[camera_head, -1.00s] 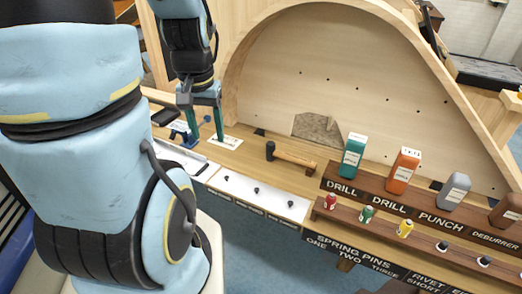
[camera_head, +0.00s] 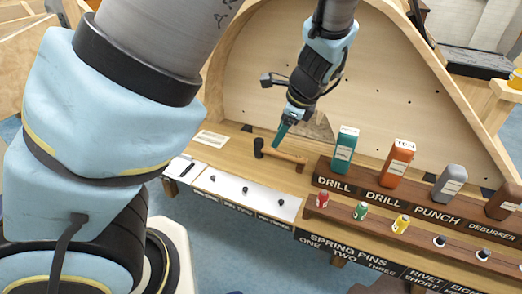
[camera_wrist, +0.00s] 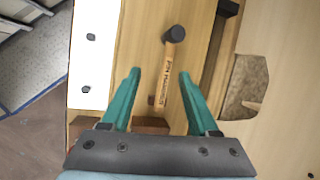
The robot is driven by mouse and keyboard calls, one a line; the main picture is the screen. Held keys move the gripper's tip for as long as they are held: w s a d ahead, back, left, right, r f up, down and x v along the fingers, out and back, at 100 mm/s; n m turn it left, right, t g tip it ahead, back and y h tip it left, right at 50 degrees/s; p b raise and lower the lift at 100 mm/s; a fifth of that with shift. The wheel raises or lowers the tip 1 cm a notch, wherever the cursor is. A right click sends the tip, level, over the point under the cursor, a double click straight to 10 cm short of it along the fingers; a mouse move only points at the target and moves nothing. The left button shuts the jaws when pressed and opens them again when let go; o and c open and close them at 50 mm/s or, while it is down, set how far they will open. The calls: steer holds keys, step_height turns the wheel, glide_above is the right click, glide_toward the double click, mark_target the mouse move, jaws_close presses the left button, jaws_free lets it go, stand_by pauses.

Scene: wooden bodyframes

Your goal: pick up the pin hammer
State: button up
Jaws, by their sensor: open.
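The pin hammer (camera_head: 283,154) lies on the wooden bench, with a black head at the left and a light wooden handle pointing right. In the wrist view the hammer (camera_wrist: 165,75) lies with its head at the top and its lettered handle running down between the fingers. My gripper (camera_head: 279,138) is above the hammer, pointing down. In the wrist view my gripper (camera_wrist: 160,75) has its two teal fingers apart, one on each side of the handle, with nothing held. I cannot tell the exact height of the fingertips above the handle.
A white panel with several dark pins (camera_head: 245,190) lies in front of the hammer. To the right stand a teal drill box (camera_head: 345,150), an orange box (camera_head: 397,162) and others on a brown labelled rack. A brown rough block (camera_wrist: 247,88) lies right of the hammer.

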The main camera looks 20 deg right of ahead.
steer(key=d, duration=0.1)
steer(key=m, duration=0.1)
glide_above(276, 151)
steer(key=s, duration=0.3)
steer(key=f, duration=0.4)
steer(key=shift+w+d+f, duration=0.2)
steer(key=shift+f, duration=0.1)
steer(key=shift+w+p+x, duration=0.15)
steer(key=shift+p+x, duration=0.15)
steer(key=shift+x, duration=1.1)
steer(key=shift+w+p+x, duration=0.2)
steer(key=shift+p+x, duration=0.05)
steer(key=shift+x, duration=1.15)
steer(key=shift+d+r, duration=0.1)
steer(key=shift+d, duration=0.15)
steer(key=shift+c, duration=0.3)
jaws_close()
